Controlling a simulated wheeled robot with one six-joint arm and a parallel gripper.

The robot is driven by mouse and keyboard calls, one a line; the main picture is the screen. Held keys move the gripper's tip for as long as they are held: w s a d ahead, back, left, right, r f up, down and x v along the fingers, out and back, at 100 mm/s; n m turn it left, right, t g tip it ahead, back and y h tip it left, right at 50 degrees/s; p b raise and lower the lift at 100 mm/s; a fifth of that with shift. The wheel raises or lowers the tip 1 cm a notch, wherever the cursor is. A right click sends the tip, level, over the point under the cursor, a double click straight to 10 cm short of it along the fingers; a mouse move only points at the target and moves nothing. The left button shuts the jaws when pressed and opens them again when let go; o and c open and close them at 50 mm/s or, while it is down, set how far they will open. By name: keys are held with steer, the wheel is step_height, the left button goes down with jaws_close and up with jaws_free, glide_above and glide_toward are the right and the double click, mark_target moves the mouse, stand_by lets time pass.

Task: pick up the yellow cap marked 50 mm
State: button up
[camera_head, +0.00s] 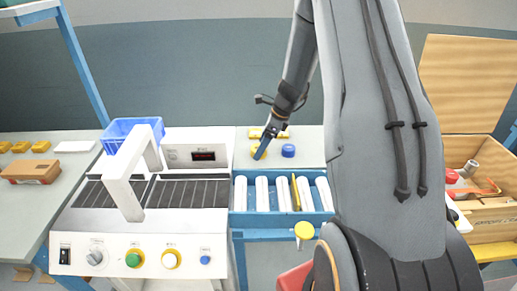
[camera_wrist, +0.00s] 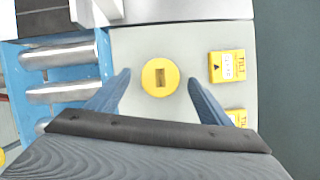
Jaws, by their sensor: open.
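In the wrist view my gripper (camera_wrist: 158,75) is open, with one blue finger on each side of the cap and a clear gap to both. In the head view my gripper (camera_head: 261,152) points down at the yellow cap (camera_head: 252,152), which it partly hides. I cannot tell how high the fingertips are above the bench.
A blue cap (camera_head: 288,151) lies to the right of the yellow one. Yellow labelled blocks (camera_wrist: 227,66) lie close by. A roller conveyor with a blue frame (camera_head: 240,196) runs along the bench's front. A white machine (camera_head: 195,145) stands to the left.

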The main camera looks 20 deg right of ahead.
steer(key=shift+a+f, duration=0.1)
steer(key=shift+f, duration=0.1)
steer(key=c, duration=1.1)
steer(key=shift+o, duration=0.2)
steer(key=shift+r, duration=0.15)
